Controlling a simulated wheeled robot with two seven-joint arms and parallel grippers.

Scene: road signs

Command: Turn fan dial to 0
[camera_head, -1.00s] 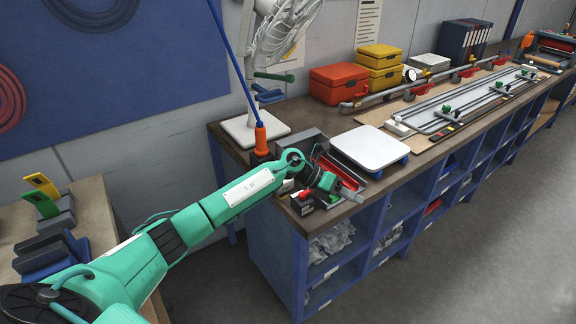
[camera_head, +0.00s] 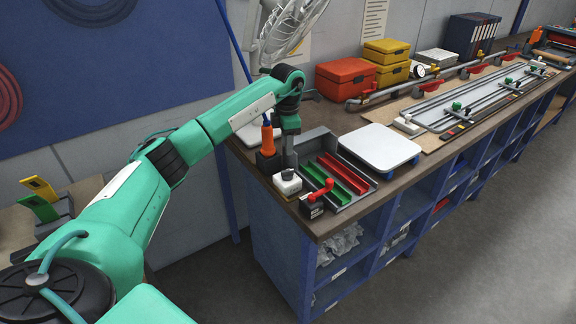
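The fan (camera_head: 290,28) stands at the back left of the bench, with a pale caged head cut by the top edge. Its white base is partly behind my arm. A small white box with a dark knob on top (camera_head: 287,180) sits near the bench's front left corner; it looks like the dial, but its marks are too small to read. My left gripper (camera_head: 290,163) points down just behind and above this knob. Its fingers are narrow and seen edge-on, so I cannot tell their opening or whether they touch the knob. My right gripper is out of view.
A dark box with a red lever (camera_head: 316,197) stands right of the white box. Behind it is a tray with green and red strips (camera_head: 345,176). An orange-topped tool (camera_head: 267,138) stands left of my gripper. A white scale-like plate (camera_head: 380,147) lies further right.

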